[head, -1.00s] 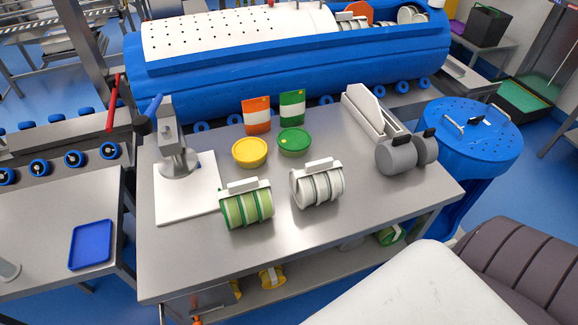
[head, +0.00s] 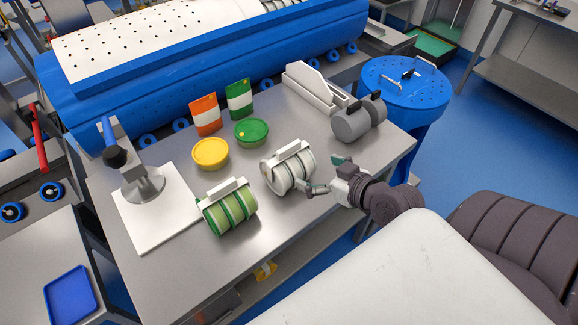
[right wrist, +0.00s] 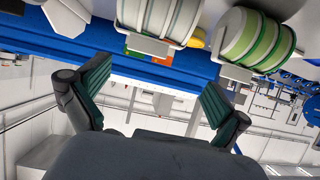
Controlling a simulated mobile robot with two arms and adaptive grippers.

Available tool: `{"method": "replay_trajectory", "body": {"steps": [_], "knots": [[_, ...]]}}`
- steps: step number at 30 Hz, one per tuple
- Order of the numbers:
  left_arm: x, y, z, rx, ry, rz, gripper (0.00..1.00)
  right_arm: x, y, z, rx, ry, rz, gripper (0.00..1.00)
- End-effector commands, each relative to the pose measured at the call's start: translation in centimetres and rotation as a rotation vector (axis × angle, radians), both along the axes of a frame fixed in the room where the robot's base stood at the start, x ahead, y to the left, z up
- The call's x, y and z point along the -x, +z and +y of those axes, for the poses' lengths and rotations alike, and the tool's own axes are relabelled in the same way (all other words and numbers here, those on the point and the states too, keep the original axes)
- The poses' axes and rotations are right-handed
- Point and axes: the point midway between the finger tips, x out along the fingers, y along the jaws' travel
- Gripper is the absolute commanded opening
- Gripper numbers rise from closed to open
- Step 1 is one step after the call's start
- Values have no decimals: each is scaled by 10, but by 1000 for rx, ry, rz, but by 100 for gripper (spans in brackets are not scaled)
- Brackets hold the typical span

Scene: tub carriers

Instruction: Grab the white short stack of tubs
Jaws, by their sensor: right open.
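The white short stack of tubs (head: 285,175) lies on its side in a carrier with a white handle bar on top, near the middle of the steel table. It also shows at the top of the right wrist view (right wrist: 160,18), which is upside down. My right gripper (head: 326,175) is open and empty, just to the right of the white stack, with its fingers pointing toward it. In the right wrist view the two green-padded fingers (right wrist: 150,95) are spread wide with nothing between them. My left gripper is not in view.
A green stack of tubs (head: 228,210) in a similar carrier lies left of the white one. Yellow (head: 211,153) and green (head: 251,133) round tubs stand behind. A grey double-cylinder object (head: 357,120) is behind right. A press on a white board (head: 150,225) stands left.

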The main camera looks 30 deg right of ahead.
Motion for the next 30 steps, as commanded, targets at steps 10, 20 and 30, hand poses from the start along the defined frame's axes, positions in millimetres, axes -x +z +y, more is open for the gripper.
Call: {"method": "replay_trajectory", "body": {"steps": [10, 20, 30], "knots": [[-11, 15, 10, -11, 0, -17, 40, -53, -7, -8, -6, -24, -53, 100], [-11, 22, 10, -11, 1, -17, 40, -84, -23, -5, -2, -22, -49, 100], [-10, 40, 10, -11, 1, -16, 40, -125, -40, -8, -4, -22, -49, 100]]}}
